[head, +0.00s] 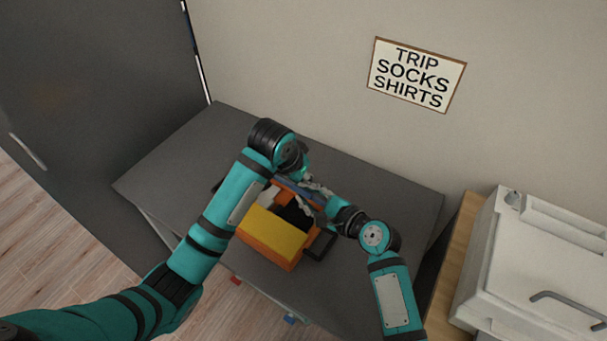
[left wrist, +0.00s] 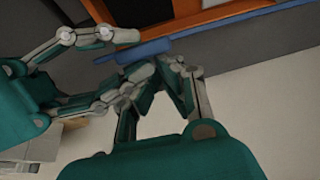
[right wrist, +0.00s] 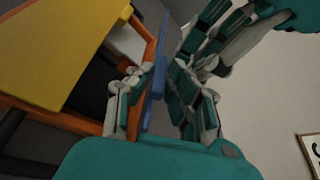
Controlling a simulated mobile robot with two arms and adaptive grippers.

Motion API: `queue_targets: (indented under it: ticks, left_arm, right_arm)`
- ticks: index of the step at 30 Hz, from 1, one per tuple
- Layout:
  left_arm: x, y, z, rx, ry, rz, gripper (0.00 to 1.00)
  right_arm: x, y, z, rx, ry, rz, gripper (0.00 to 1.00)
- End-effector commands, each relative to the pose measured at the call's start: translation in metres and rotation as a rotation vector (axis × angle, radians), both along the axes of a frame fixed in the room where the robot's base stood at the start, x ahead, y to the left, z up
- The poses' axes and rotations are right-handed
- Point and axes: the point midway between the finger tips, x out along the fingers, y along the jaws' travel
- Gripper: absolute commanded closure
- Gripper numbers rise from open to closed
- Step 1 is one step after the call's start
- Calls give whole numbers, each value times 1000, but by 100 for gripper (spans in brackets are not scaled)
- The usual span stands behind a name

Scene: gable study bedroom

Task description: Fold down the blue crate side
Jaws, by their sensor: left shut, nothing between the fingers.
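An orange crate (head: 269,256) with a yellow side (head: 272,233) stands on the dark grey table. Its blue side (head: 299,193) is at the back, toward the wall, and is partly hidden by my grippers. The blue side also shows in the left wrist view (left wrist: 140,50) and edge-on in the right wrist view (right wrist: 156,85). My left gripper (left wrist: 170,68) is shut and empty, close beside the blue side on its wall side; contact is unclear. My right gripper (right wrist: 160,92) is open, with the blue side between its fingers.
The grey table (head: 385,205) is clear to the right and behind the crate. A wall sign (head: 416,75) hangs above. A white case (head: 535,265) stands at the right, and a dark cabinet (head: 90,90) at the left. The two grippers are very close together.

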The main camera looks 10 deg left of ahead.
Motion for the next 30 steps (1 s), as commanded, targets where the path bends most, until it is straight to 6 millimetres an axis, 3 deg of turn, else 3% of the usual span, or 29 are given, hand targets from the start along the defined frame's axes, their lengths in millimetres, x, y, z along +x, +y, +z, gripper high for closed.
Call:
queue_targets:
  ticks: [6, 20, 30]
  left_arm:
    - [-6, 1, -7, 8, 24, -4, 100]
    - [-5, 0, -6, 7, 20, -3, 100]
    - [-4, 0, -5, 5, 16, -2, 100]
  right_arm:
    - [6, -6, 2, 0, -8, -20, 62]
    - [2, -6, 5, 4, -10, -13, 62]
    - [-27, -42, 17, -2, -7, -14, 62]
